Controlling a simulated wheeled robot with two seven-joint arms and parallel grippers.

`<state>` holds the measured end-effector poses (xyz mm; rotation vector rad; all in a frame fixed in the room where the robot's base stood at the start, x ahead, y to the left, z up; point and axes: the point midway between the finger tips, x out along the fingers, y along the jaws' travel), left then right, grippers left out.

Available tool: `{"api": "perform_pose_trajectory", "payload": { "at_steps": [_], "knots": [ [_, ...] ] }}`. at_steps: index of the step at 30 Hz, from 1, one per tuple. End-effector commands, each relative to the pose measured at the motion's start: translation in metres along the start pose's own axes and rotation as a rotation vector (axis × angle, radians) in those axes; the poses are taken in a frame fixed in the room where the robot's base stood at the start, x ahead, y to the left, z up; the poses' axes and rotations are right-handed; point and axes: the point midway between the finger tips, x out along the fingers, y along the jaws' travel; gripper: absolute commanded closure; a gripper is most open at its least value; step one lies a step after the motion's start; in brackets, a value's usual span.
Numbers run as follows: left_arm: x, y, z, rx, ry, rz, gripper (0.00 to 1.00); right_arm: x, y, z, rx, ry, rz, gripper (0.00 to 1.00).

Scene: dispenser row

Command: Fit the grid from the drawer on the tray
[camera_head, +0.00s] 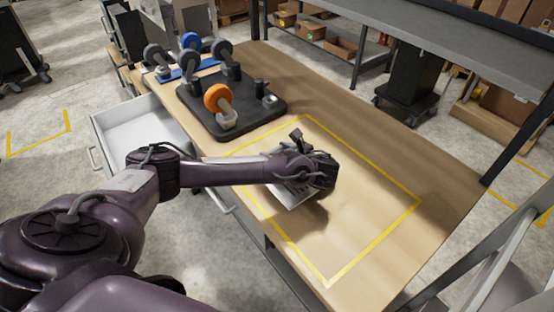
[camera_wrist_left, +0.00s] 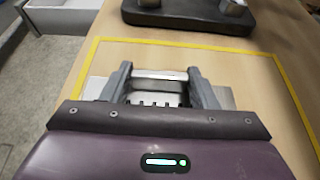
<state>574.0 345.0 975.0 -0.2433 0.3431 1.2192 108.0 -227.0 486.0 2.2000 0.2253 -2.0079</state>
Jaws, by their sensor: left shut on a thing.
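My left gripper (camera_head: 308,178) is over the yellow-outlined area of the table. In the left wrist view its two fingers (camera_wrist_left: 160,82) stand apart with a pale bar and a slotted grey piece, which looks like the grid (camera_wrist_left: 158,76), between them; the gripper is shut on it. A flat light-grey piece, apparently the tray (camera_wrist_left: 226,97), sticks out on both sides beneath; a pale corner also shows below the gripper in the head view (camera_head: 290,198). Whether grid and tray touch is hidden. The open drawer (camera_head: 140,122) at the left looks empty. My right gripper is not in view.
A black board (camera_head: 245,117) with several rollers, one orange (camera_head: 217,97), stands on the wooden table (camera_head: 400,250) beyond the yellow outline (camera_head: 375,245). A blue strip lies behind it. The outlined area right of my gripper is clear. A shelf frame stands behind.

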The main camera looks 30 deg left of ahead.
Motion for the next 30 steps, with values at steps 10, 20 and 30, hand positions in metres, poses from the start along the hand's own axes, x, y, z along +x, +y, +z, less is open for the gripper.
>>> {"api": "perform_pose_trajectory", "payload": {
  "at_steps": [10,20,30],
  "knots": [
    [0.015,0.0,-0.035,0.0,-0.001,0.0,0.75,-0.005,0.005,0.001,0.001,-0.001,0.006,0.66],
    [0.016,0.0,-0.039,0.0,-0.001,-0.001,0.75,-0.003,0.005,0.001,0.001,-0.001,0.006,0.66],
    [0.016,0.0,-0.039,0.0,0.0,-0.001,0.24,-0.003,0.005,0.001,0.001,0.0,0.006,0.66]
  ]
}}
